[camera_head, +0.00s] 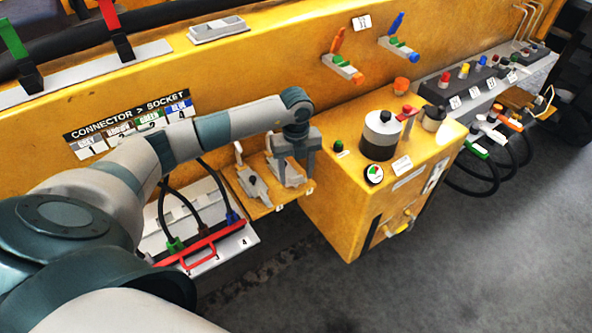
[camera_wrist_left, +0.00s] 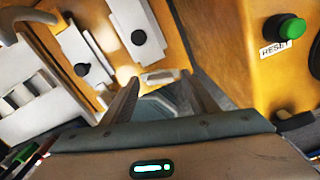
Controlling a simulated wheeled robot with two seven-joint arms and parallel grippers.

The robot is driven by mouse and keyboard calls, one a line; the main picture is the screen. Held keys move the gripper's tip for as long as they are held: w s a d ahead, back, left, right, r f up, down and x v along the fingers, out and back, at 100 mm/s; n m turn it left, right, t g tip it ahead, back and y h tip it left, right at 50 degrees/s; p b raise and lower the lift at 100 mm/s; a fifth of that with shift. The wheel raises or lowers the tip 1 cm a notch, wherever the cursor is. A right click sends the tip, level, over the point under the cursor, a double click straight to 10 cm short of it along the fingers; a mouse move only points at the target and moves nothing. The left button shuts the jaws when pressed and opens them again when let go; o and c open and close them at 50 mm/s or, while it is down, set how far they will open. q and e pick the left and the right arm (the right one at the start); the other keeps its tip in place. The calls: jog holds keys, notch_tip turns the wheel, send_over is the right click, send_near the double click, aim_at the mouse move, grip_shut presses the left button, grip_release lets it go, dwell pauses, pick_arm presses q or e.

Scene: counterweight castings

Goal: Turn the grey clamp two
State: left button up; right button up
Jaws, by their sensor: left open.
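Two grey clamps stand side by side on a yellow ledge: a left-hand one (camera_head: 252,184) and a right-hand one (camera_head: 284,172). Small tags are at the ledge's front edge, too small to read surely, so I cannot tell by number which is clamp two. My left gripper (camera_head: 296,163) is open, pointing down over the right-hand clamp and partly hiding it. In the left wrist view the left gripper (camera_wrist_left: 165,90) has nothing between its fingers. There the two clamps show as pale plates with black knobs, one at left (camera_wrist_left: 82,58) and one nearer the middle (camera_wrist_left: 138,30), beyond the fingertips.
A yellow box (camera_head: 335,205) with a green button, a gauge and a black-and-white cylinder stands close to the right. The button (camera_wrist_left: 290,27) is labelled RESET. At left, a white socket tray (camera_head: 245,240) has cables and a red bar (camera_head: 200,246).

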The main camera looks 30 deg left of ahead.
pick_arm(q)
jog(key=c, duration=1.1)
jog(key=shift+o, duration=0.2)
